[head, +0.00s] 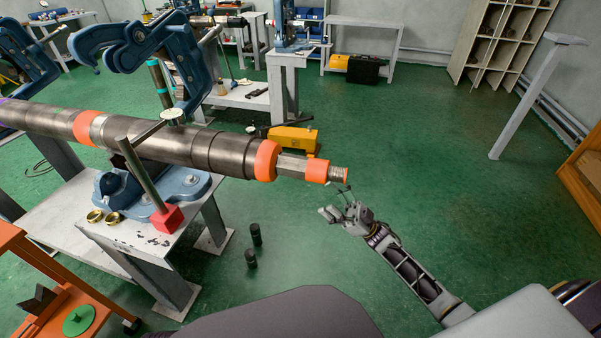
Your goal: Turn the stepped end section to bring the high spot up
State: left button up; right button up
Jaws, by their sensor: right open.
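A long grey pipe (165,143) lies in a blue vise (145,182) on a pale bench. Its stepped end section (293,165) narrows to the right, with orange bands (267,160) and a small ribbed tip (338,174). A round dial gauge (173,115) sits at the pipe's top on a slanted post with a red base (167,218). My right gripper (338,203) is open and empty, just below the tip and apart from it as far as I can tell. My left gripper is out of view.
Two brass rings (104,216) lie on the bench's front edge. Two black cylinders (253,247) stand on the floor below. An orange cart (60,290) is at lower left. A grey post (535,95) stands at right. The green floor right of the pipe end is clear.

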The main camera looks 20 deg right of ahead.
dwell(0.3)
send_near(284, 156)
jog(key=shift+x, duration=2.65)
jog(key=shift+f, duration=0.1)
jog(key=c, duration=1)
